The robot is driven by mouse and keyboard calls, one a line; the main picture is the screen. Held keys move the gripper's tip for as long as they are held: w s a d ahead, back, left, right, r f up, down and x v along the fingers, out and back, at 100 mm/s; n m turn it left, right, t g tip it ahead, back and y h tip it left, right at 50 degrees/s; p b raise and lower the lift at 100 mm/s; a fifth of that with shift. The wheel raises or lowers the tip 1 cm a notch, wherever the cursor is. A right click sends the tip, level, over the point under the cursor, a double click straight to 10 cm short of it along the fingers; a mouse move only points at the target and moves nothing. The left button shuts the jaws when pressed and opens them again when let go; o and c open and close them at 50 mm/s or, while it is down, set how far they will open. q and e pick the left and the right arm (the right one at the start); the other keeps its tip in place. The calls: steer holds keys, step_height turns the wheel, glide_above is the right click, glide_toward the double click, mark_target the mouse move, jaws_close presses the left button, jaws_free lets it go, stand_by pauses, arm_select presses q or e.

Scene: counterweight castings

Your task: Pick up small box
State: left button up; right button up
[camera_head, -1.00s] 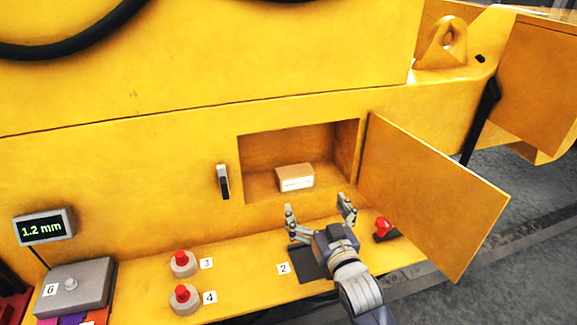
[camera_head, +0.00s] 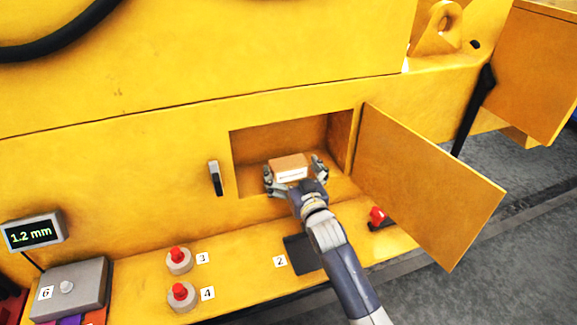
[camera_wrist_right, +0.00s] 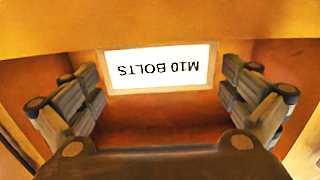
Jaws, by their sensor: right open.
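The small box (camera_head: 289,168) is a light brown carton with a white label, sitting on the floor of an open compartment (camera_head: 250,148) in the yellow casting. In the right wrist view the box (camera_wrist_right: 203,87) shows its label, "M10 BOLTS", upside down. My right gripper (camera_head: 294,174) is open at the compartment mouth, with one finger at each side of the box's front. In the right wrist view the fingers (camera_wrist_right: 160,92) stand left and right of the box, with gaps visible. My left gripper is not in view.
The compartment's yellow door (camera_head: 425,185) stands open at the right. On the ledge are a red switch (camera_head: 377,216), a dark plate (camera_head: 303,253) by label 2, and red-topped buttons (camera_head: 179,260). A gauge display (camera_head: 33,232) reads 1.2 mm at the left.

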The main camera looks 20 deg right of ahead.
steer(key=shift+w+f, duration=0.1)
steer(key=shift+w, duration=1)
steer(key=c, duration=1.3)
steer(key=shift+r, duration=0.25)
